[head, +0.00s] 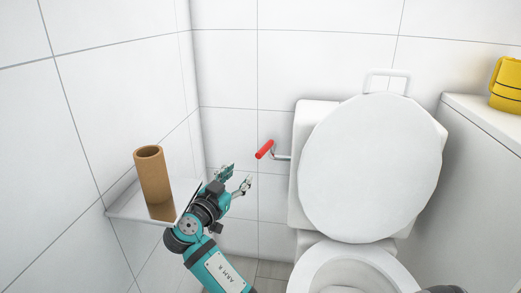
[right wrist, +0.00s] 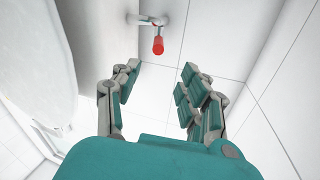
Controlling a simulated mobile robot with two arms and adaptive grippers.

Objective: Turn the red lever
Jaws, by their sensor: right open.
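The red lever (head: 265,149) sticks out on a metal stem from the left side of the white toilet tank (head: 303,180). In the right wrist view the red lever (right wrist: 158,46) is beyond the fingertips, near the middle of the gap between them. My right gripper (head: 239,176) is open and empty, below and to the left of the lever and apart from it. My left gripper is not in view.
A cardboard tube (head: 152,175) stands on a white wall shelf (head: 128,207) left of my right arm. The raised toilet lid (head: 368,170) is right of the lever. A yellow object (head: 507,84) sits on a ledge (head: 480,115) at far right. Tiled walls stand behind and left.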

